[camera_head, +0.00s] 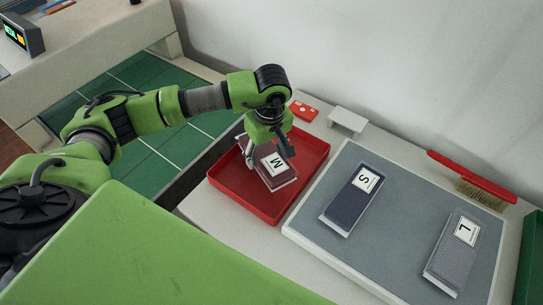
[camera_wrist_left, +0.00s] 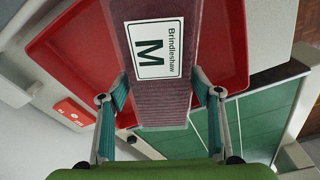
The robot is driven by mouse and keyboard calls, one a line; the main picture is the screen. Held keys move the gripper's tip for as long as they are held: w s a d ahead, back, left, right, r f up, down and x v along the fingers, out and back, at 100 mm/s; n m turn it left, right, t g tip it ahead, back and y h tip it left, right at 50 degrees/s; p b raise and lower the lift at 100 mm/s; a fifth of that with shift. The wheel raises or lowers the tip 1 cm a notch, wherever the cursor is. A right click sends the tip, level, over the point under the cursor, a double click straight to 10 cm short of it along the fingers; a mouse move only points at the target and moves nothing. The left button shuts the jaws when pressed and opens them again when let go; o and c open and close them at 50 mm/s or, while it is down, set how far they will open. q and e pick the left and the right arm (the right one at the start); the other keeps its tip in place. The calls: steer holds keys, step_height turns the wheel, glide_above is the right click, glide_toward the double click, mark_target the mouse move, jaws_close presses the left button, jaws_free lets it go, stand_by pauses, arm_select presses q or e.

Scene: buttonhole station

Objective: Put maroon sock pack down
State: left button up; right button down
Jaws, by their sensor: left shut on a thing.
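The maroon sock pack (camera_head: 279,173), with a white label marked M, is over the red tray (camera_head: 236,195) in the head view. My left gripper (camera_head: 268,153) is shut on it. In the left wrist view the pack (camera_wrist_left: 160,102) stands between the two teal finger pads (camera_wrist_left: 161,95), and its label reads Brindleshaw M. The red tray's floor (camera_wrist_left: 85,60) shows on both sides of the pack. I cannot tell whether the pack touches the tray floor. My right gripper is not in view.
A red card (camera_head: 303,110) and small white stand (camera_head: 346,119) are behind the tray.

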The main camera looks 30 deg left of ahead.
mark_target(271, 149)
arm_select(q)
steer(key=shift+w+d+f, duration=0.2)
steer(key=shift+w+f, duration=0.85)
steer(key=shift+f, duration=0.15)
step_height(271, 149, down, 3)
steer(key=shift+w+f+p, duration=0.1)
steer(key=shift+f+p, duration=0.05)
steer(key=shift+p, duration=0.35)
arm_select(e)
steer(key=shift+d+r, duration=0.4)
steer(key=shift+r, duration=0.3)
arm_select(q)
steer(key=shift+f, duration=0.15)
steer(key=o, duration=1.3)
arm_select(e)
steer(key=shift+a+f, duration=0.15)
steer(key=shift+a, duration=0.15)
